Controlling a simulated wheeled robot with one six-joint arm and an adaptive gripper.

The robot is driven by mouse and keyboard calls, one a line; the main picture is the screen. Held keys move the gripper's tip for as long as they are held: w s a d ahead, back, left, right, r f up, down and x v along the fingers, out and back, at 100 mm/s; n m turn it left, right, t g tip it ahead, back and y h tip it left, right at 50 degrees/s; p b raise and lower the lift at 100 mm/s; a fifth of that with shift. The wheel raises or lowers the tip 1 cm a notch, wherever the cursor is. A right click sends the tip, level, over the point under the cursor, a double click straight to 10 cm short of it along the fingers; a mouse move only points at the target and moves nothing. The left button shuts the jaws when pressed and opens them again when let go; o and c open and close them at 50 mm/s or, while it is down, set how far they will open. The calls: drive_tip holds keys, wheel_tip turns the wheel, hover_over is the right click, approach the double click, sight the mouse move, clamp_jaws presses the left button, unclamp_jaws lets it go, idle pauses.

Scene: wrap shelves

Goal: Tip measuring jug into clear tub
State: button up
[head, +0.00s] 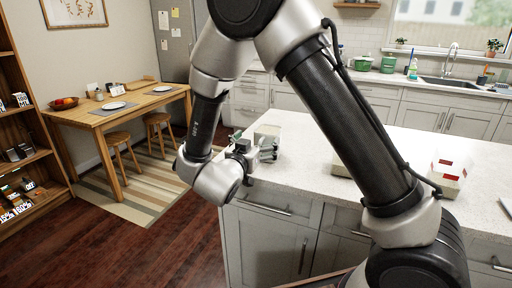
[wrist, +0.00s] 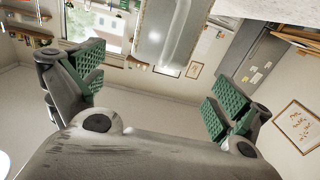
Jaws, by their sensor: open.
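My gripper (head: 262,150) is at the near left end of the white island counter in the head view. In the wrist view its green-padded fingers (wrist: 155,88) are spread wide with nothing between them. A small pale, box-like thing (head: 268,131) stands on the counter just behind the gripper and is partly hidden by it. A whitish container with red patches (head: 452,168) stands on the right part of the counter. I cannot tell for sure which of these is the measuring jug or the clear tub.
The island counter (head: 310,150) has bare room between the gripper and my arm. A low beige thing (head: 345,168) is partly hidden behind my arm. A wooden table (head: 120,105) with stools stands at the left. A sink counter (head: 420,82) runs along the back.

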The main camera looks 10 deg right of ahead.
sight(263, 135)
drive_tip(key=x, duration=0.7)
drive_tip(key=shift+w+d+f, duration=0.15)
drive_tip(key=shift+w+f, duration=0.05)
drive_tip(key=shift+w, duration=0.1)
drive_tip(key=shift+c, duration=0.2)
drive_tip(key=c, duration=1.7)
drive_tip(key=shift+c, duration=1)
drive_tip(key=shift+r, duration=0.15)
